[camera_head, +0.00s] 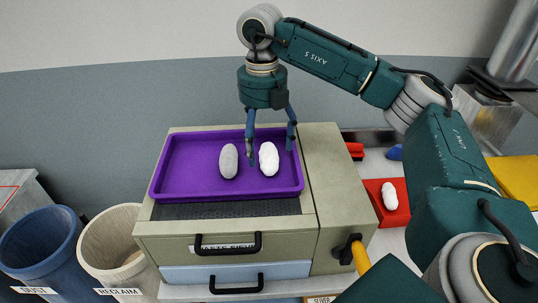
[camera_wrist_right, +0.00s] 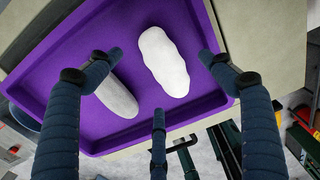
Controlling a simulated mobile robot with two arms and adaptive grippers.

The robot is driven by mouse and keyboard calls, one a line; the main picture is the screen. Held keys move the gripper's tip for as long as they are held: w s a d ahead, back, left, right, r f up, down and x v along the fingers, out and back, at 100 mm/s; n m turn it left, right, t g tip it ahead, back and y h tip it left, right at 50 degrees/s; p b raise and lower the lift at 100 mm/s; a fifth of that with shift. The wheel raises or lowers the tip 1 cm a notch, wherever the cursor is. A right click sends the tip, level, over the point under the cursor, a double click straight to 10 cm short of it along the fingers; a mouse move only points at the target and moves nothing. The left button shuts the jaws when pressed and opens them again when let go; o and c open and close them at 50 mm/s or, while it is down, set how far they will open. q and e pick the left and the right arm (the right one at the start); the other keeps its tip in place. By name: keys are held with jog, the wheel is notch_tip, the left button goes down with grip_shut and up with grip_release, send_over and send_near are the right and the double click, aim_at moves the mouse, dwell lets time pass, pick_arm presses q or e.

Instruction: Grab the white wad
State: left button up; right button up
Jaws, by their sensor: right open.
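The white wad (camera_head: 268,159) is an oval, lumpy piece lying in the purple tray (camera_head: 178,185). It also shows in the right wrist view (camera_wrist_right: 164,62). A greyer oval wad (camera_head: 228,161) lies just left of it; it shows in the wrist view (camera_wrist_right: 117,96) partly behind a finger. My right gripper (camera_head: 270,148) reaches down over the tray with its fingers spread around the white wad. In the wrist view the open fingers (camera_wrist_right: 160,75) show gaps to the wad. How high the fingertips are above the tray is hard to tell. My left gripper is not in view.
The tray sits on a beige drawer cabinet (camera_head: 318,165) with black handles. Another white wad (camera_head: 389,194) lies on a red tray (camera_head: 400,216) at right. A blue bin (camera_head: 40,240) and a beige reclaim bin (camera_head: 112,245) stand at left. The tray's left part is free.

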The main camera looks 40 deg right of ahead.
aim_at(265, 152)
jog(key=shift+s+f+p, duration=0.2)
jog(key=shift+f+p, duration=0.1)
jog(key=shift+f, duration=1.05)
jog(key=shift+w+f, duration=0.1)
jog(key=shift+f, duration=0.05)
jog(key=shift+c, duration=1)
jog(key=c, duration=1.1)
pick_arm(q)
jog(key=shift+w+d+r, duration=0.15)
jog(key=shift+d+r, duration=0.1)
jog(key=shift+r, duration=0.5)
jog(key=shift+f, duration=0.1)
pick_arm(e)
jog(key=shift+r, duration=0.25)
